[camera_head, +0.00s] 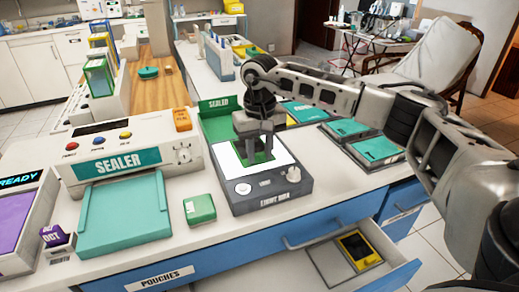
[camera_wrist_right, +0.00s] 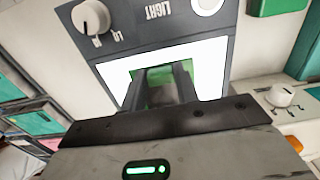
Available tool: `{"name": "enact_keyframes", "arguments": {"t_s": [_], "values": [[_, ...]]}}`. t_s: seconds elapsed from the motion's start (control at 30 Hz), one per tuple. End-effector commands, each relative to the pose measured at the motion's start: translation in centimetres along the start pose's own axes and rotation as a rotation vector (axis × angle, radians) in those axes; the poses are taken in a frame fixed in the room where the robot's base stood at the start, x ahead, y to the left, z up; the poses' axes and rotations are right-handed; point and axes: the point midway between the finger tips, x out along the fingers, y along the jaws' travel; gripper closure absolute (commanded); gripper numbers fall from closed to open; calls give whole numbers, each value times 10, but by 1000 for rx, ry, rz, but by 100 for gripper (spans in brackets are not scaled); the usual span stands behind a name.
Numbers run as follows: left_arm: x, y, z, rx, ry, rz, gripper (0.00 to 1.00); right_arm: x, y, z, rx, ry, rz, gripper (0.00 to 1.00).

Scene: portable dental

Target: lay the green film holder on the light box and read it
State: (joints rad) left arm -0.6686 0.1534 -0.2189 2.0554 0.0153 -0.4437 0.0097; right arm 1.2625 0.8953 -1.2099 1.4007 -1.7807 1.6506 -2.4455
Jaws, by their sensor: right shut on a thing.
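The light box (camera_head: 260,200) stands on the counter with its white panel (camera_head: 227,160) lit. My right gripper (camera_head: 259,155) points down over the panel, its fingers shut on the green film holder (camera_head: 239,155). The holder is partly hidden by the fingers; it is at or just above the panel, and I cannot tell if it touches. In the right wrist view, the green holder (camera_wrist_right: 160,97) shows between the two dark fingers, with the bright panel (camera_wrist_right: 209,72) around them. My left gripper is not in view.
The sealer (camera_head: 125,150) with its teal tray (camera_head: 122,218) stands left of the light box. A small green box (camera_head: 199,209) sits between them. A green bin marked SEALED (camera_head: 215,108) is behind the light box. Teal pouches (camera_head: 376,149) lie right. An open drawer (camera_head: 330,262) juts out in front.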

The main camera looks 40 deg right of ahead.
Motion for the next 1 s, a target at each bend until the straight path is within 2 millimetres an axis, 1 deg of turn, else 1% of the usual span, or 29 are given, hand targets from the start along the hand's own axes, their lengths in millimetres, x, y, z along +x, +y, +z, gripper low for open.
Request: {"name": "enact_keyframes", "arguments": {"t_s": [0.87, 0.9, 0.97, 1.0], "values": [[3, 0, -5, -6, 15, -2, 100, 4, 1, 0, 1, 0, 0, 93], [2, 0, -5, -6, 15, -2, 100, 4, 1, 0, 0, 0, 0, 62], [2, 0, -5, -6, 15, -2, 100, 4, 1, 0, 1, 0, 0, 45], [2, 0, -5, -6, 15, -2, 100, 4, 0, 0, 0, 0, 0, 44]]}}
